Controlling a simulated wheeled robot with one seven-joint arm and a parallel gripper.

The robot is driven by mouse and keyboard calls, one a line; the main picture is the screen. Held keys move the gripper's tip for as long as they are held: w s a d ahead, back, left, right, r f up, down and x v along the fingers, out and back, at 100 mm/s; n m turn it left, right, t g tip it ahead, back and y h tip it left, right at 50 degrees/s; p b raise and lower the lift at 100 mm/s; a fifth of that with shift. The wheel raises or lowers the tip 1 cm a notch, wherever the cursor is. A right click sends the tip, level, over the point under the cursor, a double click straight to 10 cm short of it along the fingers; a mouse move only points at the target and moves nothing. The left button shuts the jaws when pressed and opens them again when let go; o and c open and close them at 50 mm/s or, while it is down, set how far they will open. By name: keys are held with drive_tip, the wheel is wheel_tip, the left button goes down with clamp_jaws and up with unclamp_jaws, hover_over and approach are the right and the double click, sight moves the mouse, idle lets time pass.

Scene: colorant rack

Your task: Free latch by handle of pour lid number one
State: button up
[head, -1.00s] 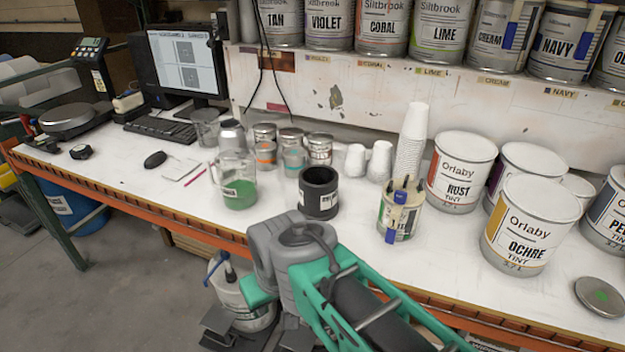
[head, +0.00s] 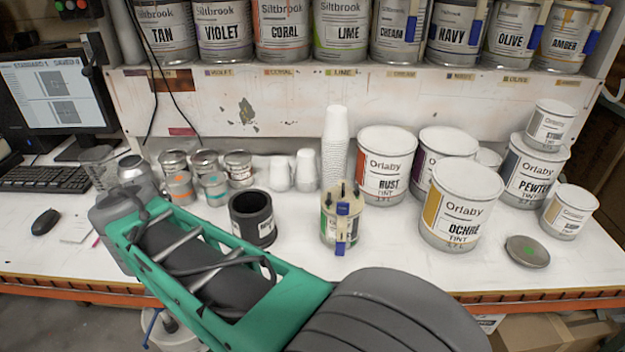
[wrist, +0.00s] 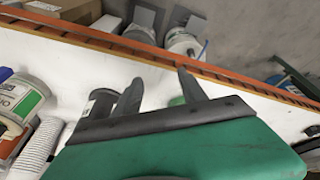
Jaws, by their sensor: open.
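No number marking a pour lid is readable. On the bench, a small can (head: 328,228) has a yellowish lid (head: 330,197) with dark pieces on top and a blue latch-like part (head: 342,237) down its front. Its side also shows at the left of the wrist view (wrist: 24,101). Similar blue parts hang on several shelf cans, such as the Navy can (head: 452,28) and Olive can (head: 508,32). My gripper (wrist: 160,75) is open and empty over the bench, apart from the small can. In the head view my arm hides it.
The Rust (head: 386,150) and Ochre (head: 462,190) cans stand right. A loose lid (head: 527,252) lies farther right. The bench's front strip is mostly clear.

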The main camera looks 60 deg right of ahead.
drive_tip(key=d+r+m+g+h+p, duration=0.1)
drive_tip(key=d+r+m, duration=0.2)
drive_tip(key=d, duration=0.2)
drive_tip(key=d+r+m+g+p, duration=0.1)
drive_tip(key=d+r+m, duration=0.2)
drive_tip(key=d, duration=0.3)
drive_tip(key=m+g+y+p, duration=0.2)
drive_tip(key=m+g+p, duration=0.25)
drive_tip(key=m, duration=1.45)
approach(328, 195)
drive_tip(key=b+x, duration=0.3)
drive_tip(key=x, duration=0.5)
drive_tip(key=shift+s+f, duration=0.15)
drive_tip(key=shift+f, duration=0.25)
drive_tip(key=shift+c, duration=0.4)
clamp_jaws()
